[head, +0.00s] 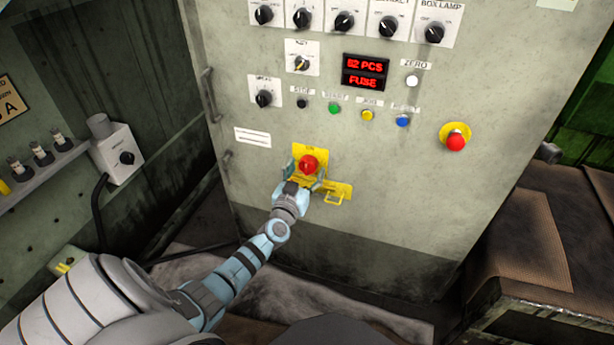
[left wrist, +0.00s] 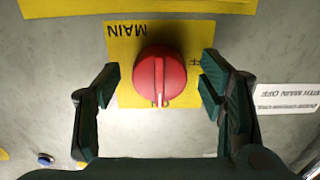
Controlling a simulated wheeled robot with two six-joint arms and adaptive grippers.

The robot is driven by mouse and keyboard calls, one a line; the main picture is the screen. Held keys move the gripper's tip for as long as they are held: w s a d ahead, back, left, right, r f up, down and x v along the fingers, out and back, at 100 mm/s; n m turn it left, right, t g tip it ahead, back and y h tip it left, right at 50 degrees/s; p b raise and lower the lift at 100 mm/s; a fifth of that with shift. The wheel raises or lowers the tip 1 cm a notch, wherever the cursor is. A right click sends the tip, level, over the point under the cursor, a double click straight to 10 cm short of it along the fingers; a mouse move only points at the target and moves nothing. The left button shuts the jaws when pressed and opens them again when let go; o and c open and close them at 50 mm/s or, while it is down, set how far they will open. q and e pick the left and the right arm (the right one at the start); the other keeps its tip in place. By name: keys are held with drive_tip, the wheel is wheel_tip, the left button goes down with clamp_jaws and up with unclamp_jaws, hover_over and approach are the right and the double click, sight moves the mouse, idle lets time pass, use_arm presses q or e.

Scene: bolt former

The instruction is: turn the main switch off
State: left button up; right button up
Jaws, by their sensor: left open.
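The main switch is a round red knob (head: 308,164) on a yellow plate (head: 299,151) low on the grey cabinet front. In the left wrist view the red knob (left wrist: 160,77) shows a raised grip bar standing upright in the picture, on the yellow plate (left wrist: 122,62) lettered MAIN. My left gripper (head: 304,174) is in front of the knob. In the left wrist view my left gripper (left wrist: 158,82) is open, with one finger on each side of the knob and a gap on both sides. My right gripper is not in view.
A yellow hasp plate (head: 338,191) sits just below right of the switch. A red emergency button (head: 455,141) is farther right. Several black selector knobs and a red display (head: 365,72) are above. A small grey box (head: 118,153) stands at left.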

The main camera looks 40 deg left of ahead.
use_arm(q)
drive_tip(key=shift+w+a+r, duration=0.1)
drive_tip(key=shift+w+a, duration=0.05)
drive_tip(key=shift+w, duration=0.25)
